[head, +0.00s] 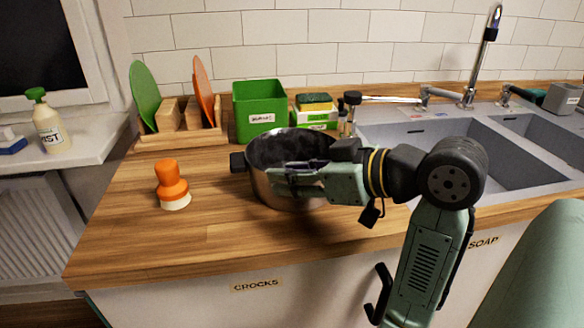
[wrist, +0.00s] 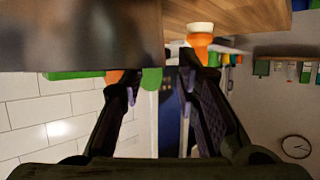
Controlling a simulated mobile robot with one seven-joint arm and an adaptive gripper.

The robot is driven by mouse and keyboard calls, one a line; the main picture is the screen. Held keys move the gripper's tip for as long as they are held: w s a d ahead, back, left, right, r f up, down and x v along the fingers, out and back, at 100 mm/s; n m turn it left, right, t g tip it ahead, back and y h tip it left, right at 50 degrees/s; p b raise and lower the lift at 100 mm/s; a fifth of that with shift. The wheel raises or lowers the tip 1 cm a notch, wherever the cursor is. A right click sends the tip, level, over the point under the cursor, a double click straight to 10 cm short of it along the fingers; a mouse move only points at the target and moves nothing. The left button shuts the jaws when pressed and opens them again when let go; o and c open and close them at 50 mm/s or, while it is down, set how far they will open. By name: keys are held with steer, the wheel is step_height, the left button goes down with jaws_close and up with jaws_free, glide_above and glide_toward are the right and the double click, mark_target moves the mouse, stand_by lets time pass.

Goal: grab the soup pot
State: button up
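The soup pot (head: 288,147) is a steel pot with a dark inside and a dark side handle (head: 237,162). It stands upright on the wooden counter in the head view. My gripper (head: 280,180) is level across the pot's near side, pointing left, and hides part of its wall. In the wrist view the pot's shiny wall (wrist: 80,35) fills the upper left, close to the fingertips. My gripper's two fingers (wrist: 160,85) are apart there, with nothing clasped between them. I cannot tell whether either finger touches the pot.
An orange-topped brush (head: 172,185) stands left of the pot on the counter (head: 150,235). A green box (head: 260,108), a wooden rack (head: 180,128) with boards and a sponge (head: 314,101) stand behind. The sink (head: 440,140) lies right. The counter's front left is clear.

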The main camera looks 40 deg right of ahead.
mark_target(267, 191)
steer(key=shift+p+x, duration=0.45)
steer(key=shift+x, duration=2.6)
steer(key=shift+c, duration=0.5)
jaws_close()
steer(key=shift+r, duration=0.1)
